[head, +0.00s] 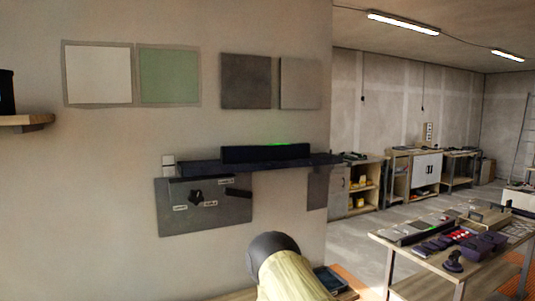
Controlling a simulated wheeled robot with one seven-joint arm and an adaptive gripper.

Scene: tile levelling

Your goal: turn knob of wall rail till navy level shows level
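The wall rail (200,168) is a long dark bar on the wall, running nearly level in the picture. The navy level (265,154) is a dark box lying along the top of the rail, right of its middle. A small green glow (278,144) shows on its top edge; I cannot read a bubble. Below the rail, a grey panel (225,217) carries a black lobed knob (196,197) with small white labels around it. A dark bar-shaped piece (238,193) is to the knob's right. My gripper is not in view; only part of my arm shows at the bottom, below the panel.
A wooden shelf (25,120) juts out at far left. A workbench with tools (405,262) stands at right. The space before the knob looks clear.

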